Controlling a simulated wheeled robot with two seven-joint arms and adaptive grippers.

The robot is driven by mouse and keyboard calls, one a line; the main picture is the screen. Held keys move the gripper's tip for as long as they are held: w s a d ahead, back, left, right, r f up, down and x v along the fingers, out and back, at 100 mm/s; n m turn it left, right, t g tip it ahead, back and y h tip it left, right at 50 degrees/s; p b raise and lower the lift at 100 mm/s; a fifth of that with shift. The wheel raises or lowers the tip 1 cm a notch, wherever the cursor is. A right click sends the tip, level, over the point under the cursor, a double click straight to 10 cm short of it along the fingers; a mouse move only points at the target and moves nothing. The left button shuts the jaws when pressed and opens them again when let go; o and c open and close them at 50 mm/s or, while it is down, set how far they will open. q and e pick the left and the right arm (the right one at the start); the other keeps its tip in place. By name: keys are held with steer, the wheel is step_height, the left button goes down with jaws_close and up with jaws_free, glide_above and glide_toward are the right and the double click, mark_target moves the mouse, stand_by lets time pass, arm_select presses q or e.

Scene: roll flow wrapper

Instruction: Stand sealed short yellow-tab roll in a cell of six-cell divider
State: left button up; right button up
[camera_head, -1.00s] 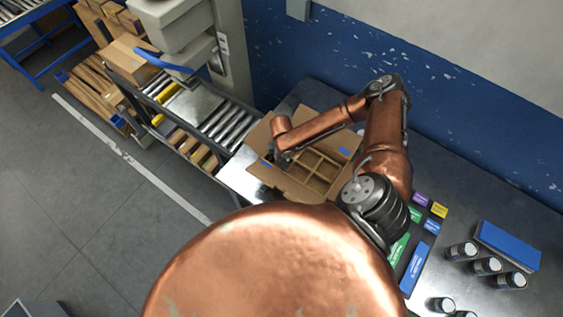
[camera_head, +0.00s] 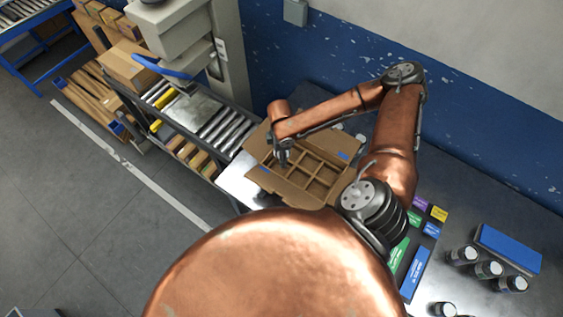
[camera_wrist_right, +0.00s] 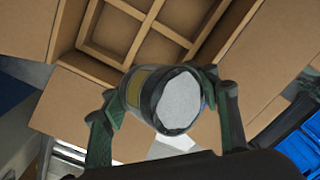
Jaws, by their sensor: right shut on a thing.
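The six-cell divider sits in an open cardboard box (camera_head: 322,193) on the table, its flaps folded out. In the right wrist view, the empty cardboard cells (camera_wrist_right: 160,47) show at the top. My right gripper (camera_head: 282,158) is over the left, far part of the box. In the right wrist view its green fingers (camera_wrist_right: 163,108) are shut on the roll (camera_wrist_right: 180,103), which has a pale round end, a dark wrap and a dull yellow band. The roll appears tilted in this view, and its far end is hidden. My left gripper is not in view.
Several dark jars with pale lids (camera_head: 488,269) and a blue box (camera_head: 508,248) stand at the right of the table. Coloured labels (camera_head: 432,229) lie near my arm. A roller conveyor (camera_head: 215,127) is left of the box. The blue wall (camera_head: 480,140) runs behind.

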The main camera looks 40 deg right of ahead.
steer(key=shift+r, duration=1.35)
steer(key=o, duration=1.5)
step_height(320, 180, up, 12)
